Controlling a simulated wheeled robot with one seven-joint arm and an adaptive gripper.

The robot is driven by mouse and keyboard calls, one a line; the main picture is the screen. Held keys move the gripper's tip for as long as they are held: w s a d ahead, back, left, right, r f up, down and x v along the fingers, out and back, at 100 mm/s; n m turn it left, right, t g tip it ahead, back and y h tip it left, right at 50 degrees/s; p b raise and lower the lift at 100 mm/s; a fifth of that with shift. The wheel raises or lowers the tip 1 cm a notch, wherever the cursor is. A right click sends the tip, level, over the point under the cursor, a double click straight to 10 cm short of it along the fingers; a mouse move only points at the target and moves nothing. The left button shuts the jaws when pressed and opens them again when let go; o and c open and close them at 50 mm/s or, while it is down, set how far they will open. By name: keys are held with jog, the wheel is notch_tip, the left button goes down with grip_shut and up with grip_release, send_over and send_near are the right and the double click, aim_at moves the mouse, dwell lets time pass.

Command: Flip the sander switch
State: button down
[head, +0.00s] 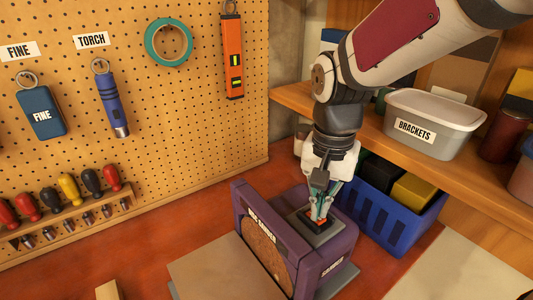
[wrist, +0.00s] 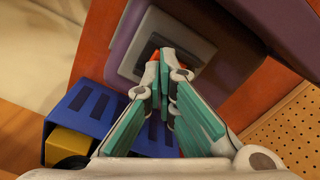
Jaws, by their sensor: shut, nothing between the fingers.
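The purple disc sander (head: 336,240) stands on the red-brown bench, with its round brown disc (head: 263,245) facing left. On its top is a grey switch plate (head: 304,213) with a dark inset and a small orange-red switch (head: 319,224). My gripper (head: 320,217) points down over this plate, shut and empty, its tips at the switch. In the wrist view, the grey plate (wrist: 192,29) lies beyond my fingertips (wrist: 164,62). Orange bits of the switch (wrist: 183,65) show beside the tips, which hide most of it. I cannot tell if the tips touch it or which way it is tipped.
A blue crate (head: 398,224) with black and yellow things stands right behind the sander. A grey brackets tub (head: 433,124) sits on the wooden shelf above it. The pegboard (head: 200,120) with hung tools and a screwdriver rack (head: 70,220) are at left.

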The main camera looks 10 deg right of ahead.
aim_at(320, 219)
jog(key=shift+f, duration=0.6)
dwell(0.3)
jog(key=shift+s+r+p, duration=0.1)
jog(key=shift+r+p, duration=0.6)
jog(key=shift+r, duration=0.45)
jog(key=shift+r+p, duration=1.6)
jog(key=shift+r, duration=0.8)
jog(key=s+r+n+t, duration=0.5)
jog(key=s+r+n, duration=0.2)
jog(key=s, duration=0.5)
jog(key=shift+s+r+t, duration=0.2)
jog(key=shift+r+t, duration=0.1)
jog(key=shift+r, duration=0.65)
